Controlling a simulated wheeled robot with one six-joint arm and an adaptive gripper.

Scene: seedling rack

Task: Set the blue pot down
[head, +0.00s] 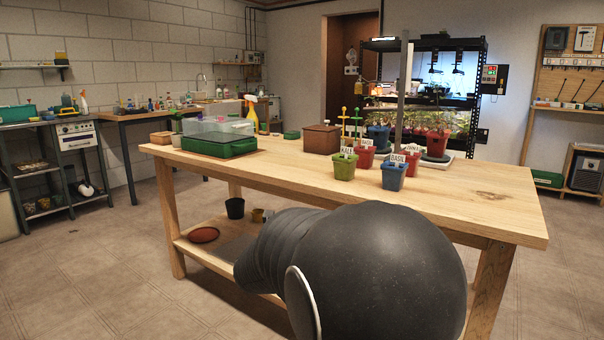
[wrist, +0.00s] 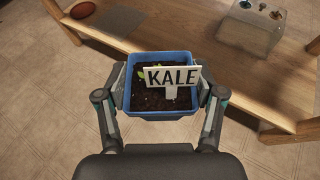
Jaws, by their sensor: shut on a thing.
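In the wrist view my gripper (wrist: 163,100) is shut on a blue pot (wrist: 158,115), with one finger on each side. The pot holds dark soil, a small green seedling and a white label reading KALE (wrist: 173,76). It appears held off any surface, with floor and wood beyond it; its exact height I cannot tell. In the head view my arm's dark bulk fills the lower middle, and neither my gripper nor the held pot shows there.
The wooden table (head: 470,205) has bare room at its front right. A green pot (head: 344,168), red pots (head: 365,157), a brown box (head: 321,139) and a green tray with clear lid (head: 220,147) stand on it. The lower shelf holds a terracotta saucer (head: 203,235) and a black pot (head: 235,208).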

